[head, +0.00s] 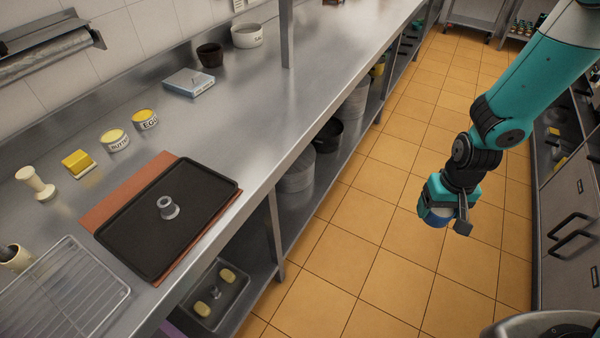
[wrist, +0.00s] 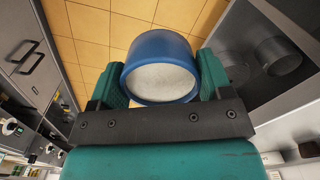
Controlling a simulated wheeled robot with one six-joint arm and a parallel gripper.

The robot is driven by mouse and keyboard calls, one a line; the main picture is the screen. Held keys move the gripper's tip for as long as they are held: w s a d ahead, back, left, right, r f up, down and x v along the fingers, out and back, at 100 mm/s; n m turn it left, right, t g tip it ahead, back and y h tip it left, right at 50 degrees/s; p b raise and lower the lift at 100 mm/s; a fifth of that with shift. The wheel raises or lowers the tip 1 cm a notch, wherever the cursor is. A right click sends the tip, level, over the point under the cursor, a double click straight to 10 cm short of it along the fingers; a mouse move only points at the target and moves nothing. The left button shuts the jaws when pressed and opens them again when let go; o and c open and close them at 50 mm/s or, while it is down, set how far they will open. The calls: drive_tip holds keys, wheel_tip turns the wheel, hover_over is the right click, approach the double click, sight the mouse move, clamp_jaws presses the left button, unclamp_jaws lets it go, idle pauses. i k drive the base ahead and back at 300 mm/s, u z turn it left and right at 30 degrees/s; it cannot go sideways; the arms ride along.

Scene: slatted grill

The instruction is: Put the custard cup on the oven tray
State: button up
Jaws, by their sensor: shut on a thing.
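The custard cup, a round blue cup (wrist: 160,45) with a pale whitish face, sits between the two teal fingers of my gripper (wrist: 160,78) in the wrist view. My gripper is shut on it. In the head view my gripper (head: 443,208) hangs over the tiled floor, right of the counter, with part of the blue cup (head: 433,218) showing under it. The oven tray, a black flat tray (head: 130,232), lies on a reddish-brown board on the counter, well to the left of my gripper. A small grey round piece (head: 168,207) stands on the tray.
The steel counter (head: 245,120) holds a wire rack (head: 65,290) in front of the tray. Behind it are a yellow block (head: 78,162) and two labelled pots (head: 115,140). A post (head: 287,35) rises at the counter's far part. Open floor lies between counter and right-hand cabinets.

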sight(194, 186)
drive_tip(key=z, duration=0.1)
drive_tip(key=i, duration=1.3)
drive_tip(key=u, duration=2.15)
